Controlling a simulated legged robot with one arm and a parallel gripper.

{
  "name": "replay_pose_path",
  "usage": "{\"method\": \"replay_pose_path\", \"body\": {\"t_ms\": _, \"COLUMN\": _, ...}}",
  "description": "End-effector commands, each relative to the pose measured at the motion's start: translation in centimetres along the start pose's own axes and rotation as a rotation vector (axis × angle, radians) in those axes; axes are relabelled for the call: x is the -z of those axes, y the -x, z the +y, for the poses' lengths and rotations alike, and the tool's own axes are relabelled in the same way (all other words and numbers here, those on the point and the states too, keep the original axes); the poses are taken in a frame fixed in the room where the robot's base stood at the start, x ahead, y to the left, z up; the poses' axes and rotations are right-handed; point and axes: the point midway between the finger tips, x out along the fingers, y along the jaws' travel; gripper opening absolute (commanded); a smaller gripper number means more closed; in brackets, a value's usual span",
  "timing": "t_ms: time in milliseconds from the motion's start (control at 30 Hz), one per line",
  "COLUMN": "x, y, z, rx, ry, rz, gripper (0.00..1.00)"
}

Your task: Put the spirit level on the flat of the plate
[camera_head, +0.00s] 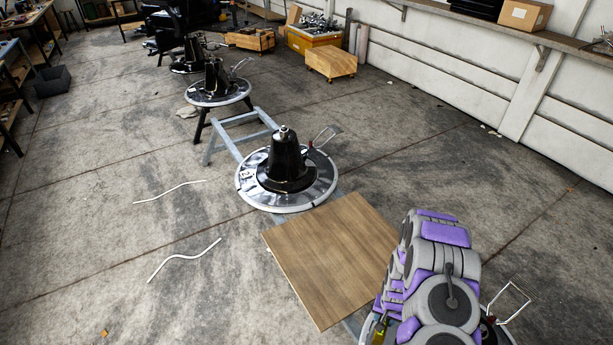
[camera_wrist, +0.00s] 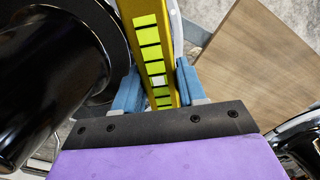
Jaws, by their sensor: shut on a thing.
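In the wrist view my gripper (camera_wrist: 158,86) is shut on the yellow spirit level (camera_wrist: 142,14), with one blue finger on each side. The level has a row of yellow-green marks with black lines and runs out of the top of the picture. In the head view a small yellow piece (camera_head: 378,331) shows beside my arm at the bottom; my gripper is hidden there. A round chrome plate (camera_head: 323,193) with a black cone-shaped pedestal stands in the middle of the head view. Another plate is mostly hidden behind my arm. Which plate the task means, I cannot tell.
A wooden board (camera_head: 325,255) lies between the middle plate and my arm, also at right in the wrist view (camera_wrist: 255,65). A black pedestal (camera_wrist: 45,85) is close left of my gripper. More chair bases (camera_head: 218,90) stand behind. Open concrete floor lies left.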

Motion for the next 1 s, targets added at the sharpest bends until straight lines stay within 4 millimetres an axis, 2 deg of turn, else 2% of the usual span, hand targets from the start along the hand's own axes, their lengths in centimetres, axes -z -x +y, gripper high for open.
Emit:
{"method": "replay_pose_path", "body": {"t_ms": 200, "x": 3.0, "y": 6.4, "z": -3.5, "rx": 0.003, "ry": 0.081, "rz": 0.01, "gripper": 0.0}}
{"method": "replay_pose_path", "body": {"t_ms": 500, "x": 5.2, "y": 17.3, "z": -8.3, "rx": 0.003, "ry": 0.208, "rz": 0.013, "gripper": 0.0}}
{"method": "replay_pose_path", "body": {"t_ms": 800, "x": 4.6, "y": 28.6, "z": -12.2, "rx": 0.003, "ry": 0.323, "rz": 0.012, "gripper": 0.0}}
{"method": "replay_pose_path", "body": {"t_ms": 1000, "x": 3.1, "y": 34.8, "z": -13.7, "rx": 0.002, "ry": 0.381, "rz": 0.008, "gripper": 0.0}}
